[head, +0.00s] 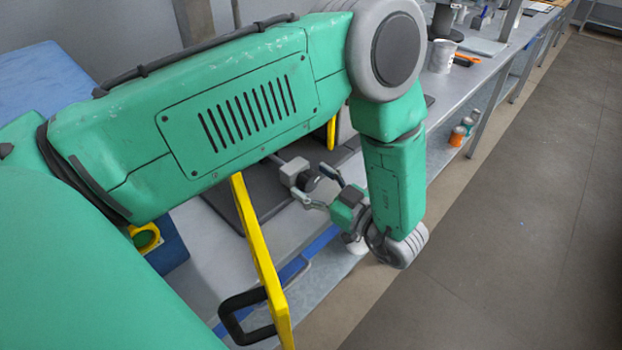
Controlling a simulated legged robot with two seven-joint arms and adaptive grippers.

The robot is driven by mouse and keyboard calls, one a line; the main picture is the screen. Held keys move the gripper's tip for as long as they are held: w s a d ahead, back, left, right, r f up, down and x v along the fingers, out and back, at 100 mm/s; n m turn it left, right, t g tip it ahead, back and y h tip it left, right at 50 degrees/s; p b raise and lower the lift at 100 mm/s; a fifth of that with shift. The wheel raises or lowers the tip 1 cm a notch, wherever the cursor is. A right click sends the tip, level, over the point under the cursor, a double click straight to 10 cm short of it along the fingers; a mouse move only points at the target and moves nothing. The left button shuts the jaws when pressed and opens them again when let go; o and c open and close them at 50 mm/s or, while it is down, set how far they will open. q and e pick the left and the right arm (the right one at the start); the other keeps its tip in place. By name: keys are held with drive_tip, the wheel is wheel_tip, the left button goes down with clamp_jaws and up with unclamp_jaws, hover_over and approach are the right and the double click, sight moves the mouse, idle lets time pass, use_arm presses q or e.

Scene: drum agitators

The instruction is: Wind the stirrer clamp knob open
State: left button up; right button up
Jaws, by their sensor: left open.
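The stirrer clamp is a small grey block (293,171) on a thin metal rod, in the middle of the head view. A dark round knob (311,181) sits on its right side. My left gripper (315,184) reaches in from the right of the knob, with its wrist hanging below the green forearm. Its two fingers are open, one on the far side of the knob and one on the near side. I cannot tell whether either finger touches it. My left arm hides much of the stirrer stand. My right gripper is not in view.
A yellow bar (258,255) with a black handle (241,316) stands in front of the bench. The grey bench (487,72) runs to the upper right with a metal can (441,56) and an orange-handled tool (467,59). Small bottles (458,135) stand on the lower shelf. The floor at right is clear.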

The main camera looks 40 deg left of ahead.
use_arm(q)
drive_tip(key=shift+d+r, duration=0.15)
drive_tip(key=shift+d, duration=0.25)
drive_tip(key=shift+a, duration=0.25)
drive_tip(key=shift+a+f, duration=0.3)
drive_tip(key=shift+a, duration=0.5)
drive_tip(key=c, duration=1.2)
drive_tip(key=shift+a, duration=0.15)
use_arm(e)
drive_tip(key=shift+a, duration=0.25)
use_arm(q)
drive_tip(key=shift+d+n, duration=0.25)
drive_tip(key=shift+n, duration=0.55)
